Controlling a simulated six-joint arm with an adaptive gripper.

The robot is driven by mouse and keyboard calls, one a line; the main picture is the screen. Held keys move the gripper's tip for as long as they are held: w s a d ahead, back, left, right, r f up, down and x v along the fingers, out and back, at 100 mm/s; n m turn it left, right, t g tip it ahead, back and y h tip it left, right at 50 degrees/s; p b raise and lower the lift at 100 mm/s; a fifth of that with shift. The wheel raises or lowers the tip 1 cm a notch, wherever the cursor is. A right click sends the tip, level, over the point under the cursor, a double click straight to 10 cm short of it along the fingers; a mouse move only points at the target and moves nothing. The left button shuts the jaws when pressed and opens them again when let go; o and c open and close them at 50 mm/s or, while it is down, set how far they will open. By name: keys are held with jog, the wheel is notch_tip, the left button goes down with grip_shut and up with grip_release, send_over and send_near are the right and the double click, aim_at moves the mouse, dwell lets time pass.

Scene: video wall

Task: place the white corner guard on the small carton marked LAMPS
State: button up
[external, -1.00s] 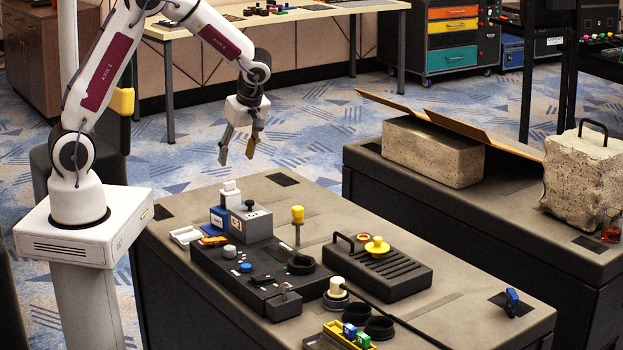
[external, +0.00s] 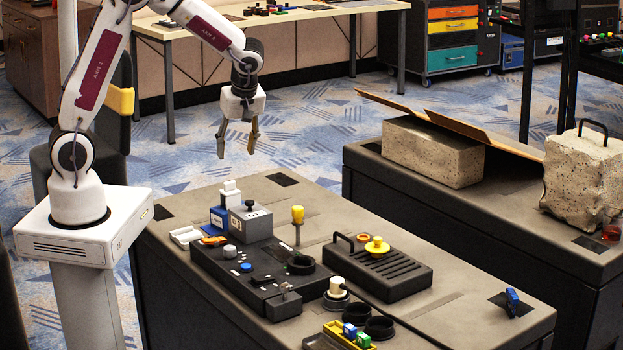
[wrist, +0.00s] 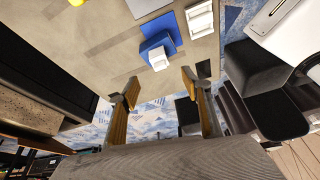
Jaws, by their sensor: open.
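My gripper (external: 237,148) is open and empty, high above the far left end of the grey bench. Its two fingers also show in the wrist view (wrist: 160,90), with nothing between them. A white upright piece (external: 230,191) stands at a blue item (external: 217,218) with a pale label; it also shows in the wrist view (wrist: 158,59). A shallow white piece (external: 186,236) lies to their left, also in the wrist view (wrist: 200,20). I cannot tell which white piece is the corner guard. No LAMPS marking is readable.
A grey box (external: 250,222) with a black knob stands right beside the blue item. A black control panel (external: 262,272), a yellow-topped post (external: 297,214) and a ribbed black unit (external: 378,268) crowd the bench (external: 330,205). The bench's far edge is mostly clear.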

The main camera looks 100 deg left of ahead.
jog(key=s+d+r+m+t+h, duration=0.1)
jog(key=s+d+r+m+t, duration=0.1)
jog(key=d+m, duration=0.6)
jog(key=s+d+r+m+t+h, duration=0.1)
jog(key=s+d+r+m+t, duration=0.2)
jog(key=d, duration=0.8)
jog(key=s+d+r+m+t+h, duration=0.1)
jog(key=s+d+r+m+t, duration=0.2)
jog(key=d+r+m, duration=0.6)
jog(key=s+d+m, duration=0.1)
jog(key=s+m, duration=0.1)
jog(key=m, duration=0.2)
jog(key=shift+s+m, duration=0.4)
